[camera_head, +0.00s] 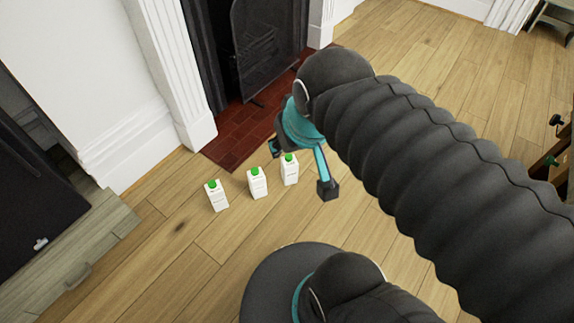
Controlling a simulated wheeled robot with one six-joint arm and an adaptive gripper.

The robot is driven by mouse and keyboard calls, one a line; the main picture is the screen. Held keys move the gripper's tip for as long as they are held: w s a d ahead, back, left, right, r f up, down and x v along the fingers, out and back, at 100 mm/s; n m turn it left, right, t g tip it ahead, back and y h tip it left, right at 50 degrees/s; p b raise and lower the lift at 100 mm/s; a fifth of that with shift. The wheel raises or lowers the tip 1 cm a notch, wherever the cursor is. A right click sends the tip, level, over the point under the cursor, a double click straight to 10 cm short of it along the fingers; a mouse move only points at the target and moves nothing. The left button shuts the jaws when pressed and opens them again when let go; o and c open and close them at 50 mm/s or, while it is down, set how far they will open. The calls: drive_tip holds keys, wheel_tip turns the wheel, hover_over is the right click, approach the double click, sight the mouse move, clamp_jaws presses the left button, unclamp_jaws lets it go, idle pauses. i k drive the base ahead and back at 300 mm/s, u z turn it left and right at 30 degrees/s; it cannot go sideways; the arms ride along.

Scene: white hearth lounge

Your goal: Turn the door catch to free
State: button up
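A small white fitting (40,243) sits on a dark panel (35,190) at the left edge. It may be the door catch, but it is too small to tell its shape or which way it is turned. My gripper (299,169) is near the middle of the view, well to the right of the fitting. Its two dark fingertips are spread apart with nothing visibly held. It points down toward the floor, and my arm hides part of it.
Several white cartons with green caps, one here (257,183), stand on the wooden floor below and left of my gripper. A fireplace with a dark screen (268,50) and red tiled hearth (232,136) is behind. A grey wooden drawer front (80,265) has a handle.

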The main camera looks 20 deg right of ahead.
sight(41, 243)
drive_tip(key=u, duration=1.85)
drive_tip(key=k, duration=1)
drive_tip(key=z, duration=1)
drive_tip(key=i, duration=0.9)
drive_tip(key=u, duration=0.35)
drive_tip(key=i, duration=0.8)
drive_tip(key=u, duration=0.8)
